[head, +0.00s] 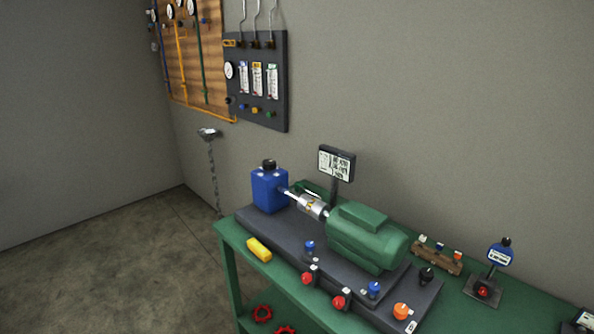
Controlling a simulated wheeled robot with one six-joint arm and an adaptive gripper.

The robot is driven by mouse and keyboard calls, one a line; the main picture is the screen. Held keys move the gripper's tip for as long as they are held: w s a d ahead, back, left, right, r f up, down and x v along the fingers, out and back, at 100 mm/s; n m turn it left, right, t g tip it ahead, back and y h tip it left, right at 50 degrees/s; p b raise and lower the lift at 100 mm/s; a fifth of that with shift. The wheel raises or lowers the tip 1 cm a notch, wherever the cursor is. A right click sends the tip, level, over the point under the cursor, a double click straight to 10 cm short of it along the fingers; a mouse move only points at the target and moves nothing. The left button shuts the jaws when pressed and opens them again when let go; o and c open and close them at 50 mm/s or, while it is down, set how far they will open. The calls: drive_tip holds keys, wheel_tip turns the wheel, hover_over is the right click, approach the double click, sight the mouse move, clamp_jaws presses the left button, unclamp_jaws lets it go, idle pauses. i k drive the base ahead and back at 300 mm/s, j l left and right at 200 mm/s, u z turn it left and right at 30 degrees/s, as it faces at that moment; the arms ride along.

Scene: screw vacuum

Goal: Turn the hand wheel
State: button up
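Two red wheel-shaped parts are low in the head view, one (262,313) on the lower shelf of the green bench and another (285,329) cut by the bottom edge. I cannot tell whether either is the hand wheel. On the bench top, a green motor-like housing (367,238) lies on a dark base plate (268,228). A silver coupling (312,205) on a shaft joins it to a blue block (269,188) with a black cap. My gripper is not in view.
The green bench (226,233) also bears a yellow block (259,249), red, blue and orange knobs along the plate, a small sign (336,163) and a blue-topped stand (500,253). Gauge panels (258,110) hang on the wall. The floor (110,265) at left is clear.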

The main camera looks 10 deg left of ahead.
sight(269, 165)
drive_tip(key=i+j, duration=0.15)
drive_tip(key=j, duration=0.25)
drive_tip(key=i+j, duration=0.15)
drive_tip(key=j, duration=0.2)
drive_tip(key=i+j, duration=0.15)
drive_tip(key=j, duration=0.25)
drive_tip(key=i+j, duration=0.15)
drive_tip(key=j, duration=0.2)
drive_tip(key=i+j, duration=0.2)
drive_tip(key=j, duration=0.2)
